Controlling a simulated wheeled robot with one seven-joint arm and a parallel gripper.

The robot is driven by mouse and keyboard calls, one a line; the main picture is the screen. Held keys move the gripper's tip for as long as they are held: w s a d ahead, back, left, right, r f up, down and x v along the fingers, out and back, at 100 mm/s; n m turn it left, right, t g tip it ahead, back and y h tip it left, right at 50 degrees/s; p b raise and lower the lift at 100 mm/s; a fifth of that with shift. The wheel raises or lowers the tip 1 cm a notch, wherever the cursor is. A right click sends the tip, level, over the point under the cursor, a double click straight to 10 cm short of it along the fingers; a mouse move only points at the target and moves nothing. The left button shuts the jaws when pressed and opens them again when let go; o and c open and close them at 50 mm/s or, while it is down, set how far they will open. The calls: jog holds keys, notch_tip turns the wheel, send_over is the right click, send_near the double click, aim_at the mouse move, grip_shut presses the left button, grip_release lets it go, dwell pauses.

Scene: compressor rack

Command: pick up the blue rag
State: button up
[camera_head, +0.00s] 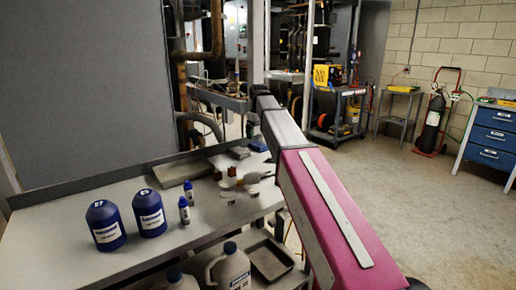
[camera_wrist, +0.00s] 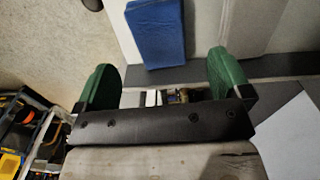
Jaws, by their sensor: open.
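The blue rag (camera_wrist: 157,32) lies flat as a folded rectangle on a light surface at the top middle of the wrist view. In the head view a small blue patch (camera_head: 258,143), likely the same rag, shows at the far end of the workbench. My gripper (camera_wrist: 160,62) is open, its two green fingers wide apart with nothing held between them. The rag lies beyond the fingertips, roughly in line with the gap. I cannot make out the fingers in the head view.
The grey workbench (camera_head: 110,255) holds two large blue bottles (camera_head: 104,226) (camera_head: 149,213), two small blue bottles (camera_head: 184,210) (camera_head: 188,192) and a flat grey slab (camera_head: 182,171). A jug (camera_head: 230,268) and tray (camera_head: 270,260) are below it. Open floor lies to the right.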

aim_at(259, 144)
jog(key=shift+f, duration=2.85)
jog(key=c, duration=1)
